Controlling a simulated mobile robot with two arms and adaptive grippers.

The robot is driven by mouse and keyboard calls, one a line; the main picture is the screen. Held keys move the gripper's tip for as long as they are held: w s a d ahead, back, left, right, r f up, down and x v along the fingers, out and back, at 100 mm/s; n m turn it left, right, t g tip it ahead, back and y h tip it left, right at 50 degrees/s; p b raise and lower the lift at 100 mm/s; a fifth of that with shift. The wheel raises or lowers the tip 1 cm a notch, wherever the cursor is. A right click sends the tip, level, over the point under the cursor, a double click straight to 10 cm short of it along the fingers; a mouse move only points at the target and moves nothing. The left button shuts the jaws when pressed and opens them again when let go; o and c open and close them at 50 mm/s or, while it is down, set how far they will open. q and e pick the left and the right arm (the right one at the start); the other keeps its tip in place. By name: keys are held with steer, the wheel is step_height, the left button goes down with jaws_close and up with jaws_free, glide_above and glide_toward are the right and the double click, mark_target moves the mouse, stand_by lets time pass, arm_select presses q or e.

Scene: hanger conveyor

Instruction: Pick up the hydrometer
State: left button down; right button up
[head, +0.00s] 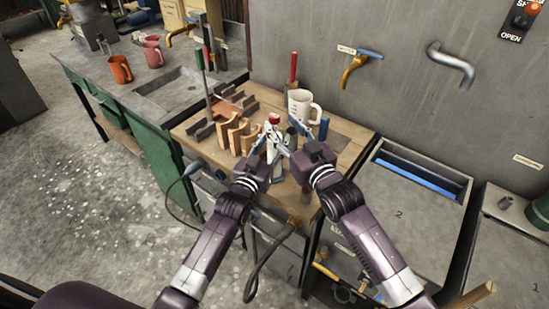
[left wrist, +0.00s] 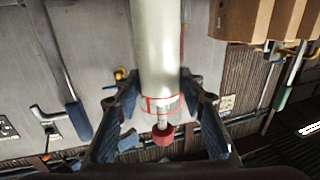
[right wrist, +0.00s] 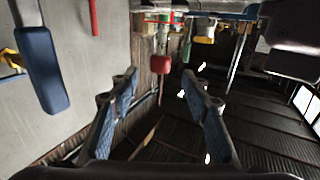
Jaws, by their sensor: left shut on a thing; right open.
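The hydrometer (left wrist: 163,134) shows as a thin stem with a red knob, coming out of the end of a white cylinder (left wrist: 157,45) with red rings. In the head view the red knob (head: 274,117) tops the white cylinder over the wooden bench. My left gripper (head: 264,146) is shut on the white cylinder, its fingers on both sides of it in the left wrist view. My right gripper (head: 294,135) is open and empty just right of the cylinder. In the right wrist view a red knob (right wrist: 163,64) shows beyond the fingertips. The cylinder's lower part is partly hidden.
A white measuring jug (head: 301,104) stands close behind the grippers. A wooden rack (head: 232,134) is at the left of the bench. Orange (head: 121,70) and pink mugs stand on the sink counter. A blue-handled tap (head: 365,52) is on the wall. A trough (head: 412,178) lies right.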

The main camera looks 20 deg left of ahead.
mark_target(277, 119)
steer(key=shift+x, duration=2.75)
steer(key=shift+f, duration=0.1)
steer(key=shift+c, duration=0.2)
jaws_close()
